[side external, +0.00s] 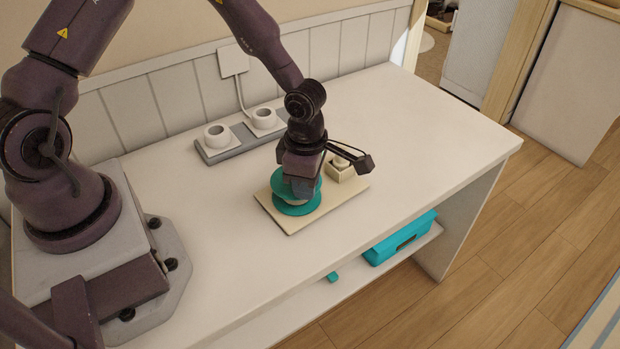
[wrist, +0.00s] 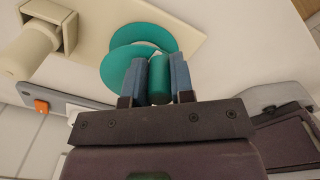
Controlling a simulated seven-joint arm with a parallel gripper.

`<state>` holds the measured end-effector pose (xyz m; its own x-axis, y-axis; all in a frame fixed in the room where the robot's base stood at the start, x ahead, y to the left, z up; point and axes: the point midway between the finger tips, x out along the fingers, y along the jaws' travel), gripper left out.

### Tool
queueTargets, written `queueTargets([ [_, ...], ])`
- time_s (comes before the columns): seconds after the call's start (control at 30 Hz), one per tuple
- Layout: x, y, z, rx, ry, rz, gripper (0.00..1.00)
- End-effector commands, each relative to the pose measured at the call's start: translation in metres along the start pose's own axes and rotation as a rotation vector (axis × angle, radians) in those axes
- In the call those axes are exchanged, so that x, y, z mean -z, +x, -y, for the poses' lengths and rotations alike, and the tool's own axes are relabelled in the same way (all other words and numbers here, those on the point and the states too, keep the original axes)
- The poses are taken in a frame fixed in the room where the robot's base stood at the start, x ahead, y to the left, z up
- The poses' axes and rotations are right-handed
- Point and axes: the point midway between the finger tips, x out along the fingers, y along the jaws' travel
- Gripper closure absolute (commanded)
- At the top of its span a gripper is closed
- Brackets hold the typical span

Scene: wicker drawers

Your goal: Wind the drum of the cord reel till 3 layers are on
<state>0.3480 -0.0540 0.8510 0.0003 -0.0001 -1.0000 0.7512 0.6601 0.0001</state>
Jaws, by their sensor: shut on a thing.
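The teal cord reel (side external: 297,208) stands on a cream base board (side external: 345,196) on the white table. In the wrist view its round flanges (wrist: 125,62) show, and a teal upright piece (wrist: 159,85) stands between my fingers. My gripper (side external: 300,184) points down over the reel; in the wrist view my gripper (wrist: 159,80) is shut on that teal piece, with a blue-grey finger on each side. A cream block with a round post (side external: 341,168) sits at the board's far end; it also shows in the wrist view (wrist: 30,50). The cord and its layers cannot be made out.
A grey power strip (side external: 240,137) with two white round plugs lies behind the reel near the wall. A teal box (side external: 400,238) sits on the shelf below. The table's right side (side external: 430,135) is clear.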

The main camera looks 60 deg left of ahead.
Motion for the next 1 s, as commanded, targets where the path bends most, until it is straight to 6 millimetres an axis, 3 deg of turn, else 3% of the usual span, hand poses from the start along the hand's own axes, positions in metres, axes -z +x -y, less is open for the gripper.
queueTargets([
  [0.3,0.0025,-0.0007,0.0020,-0.002,0.104,0.003,1.00],
  [0.8,0.0028,-0.0010,0.0024,-0.003,0.120,0.002,1.00],
  [0.83,0.0027,-0.0010,0.0024,-0.003,0.120,0.002,0.73],
  [0.9,0.0028,-0.0009,0.0024,-0.003,0.119,0.002,0.57],
  [0.93,0.0029,-0.0008,0.0025,-0.003,0.119,0.002,0.52],
  [1.0,0.0030,-0.0006,0.0026,-0.002,0.119,0.002,0.52],
])
